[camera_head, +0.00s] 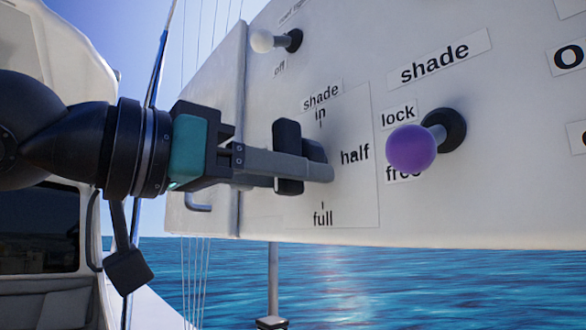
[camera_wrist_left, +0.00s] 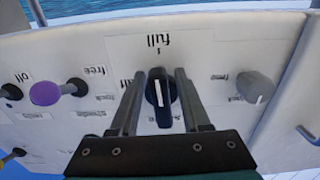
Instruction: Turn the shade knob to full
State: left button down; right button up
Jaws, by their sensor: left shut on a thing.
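The black shade knob (camera_head: 288,150) stands out from a white dial plate (camera_head: 350,196) marked "in" at top, "half" at right and "full" at bottom. In the left wrist view the picture is upside down, and the knob (camera_wrist_left: 161,93) shows a white line along its upright bar. My left gripper (camera_head: 310,170) is shut on the knob, with one finger on each side in the wrist view (camera_wrist_left: 158,98). My right gripper is not in view.
A purple-balled lever (camera_head: 412,148) sits right of the dial, between "lock" and "free". A white-balled lever (camera_head: 263,40) is above, near "off". All are on the white panel (camera_head: 450,215). Open water shows below it, and a bent handle (camera_head: 198,203) is at left.

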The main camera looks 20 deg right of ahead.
pick_arm(q)
jog(key=shift+a+r, duration=0.1)
jog(key=shift+r, duration=0.05)
dwell(0.4)
jog(key=c, duration=0.7)
grip_release()
jog(key=shift+s+a, duration=0.1)
jog(key=shift+a, duration=0.35)
jog(key=b+v, duration=0.2)
jog(key=v, duration=1.2)
jog(key=shift+a+b, duration=0.1)
jog(key=shift+b, duration=0.3)
jog(key=shift+s, duration=0.1)
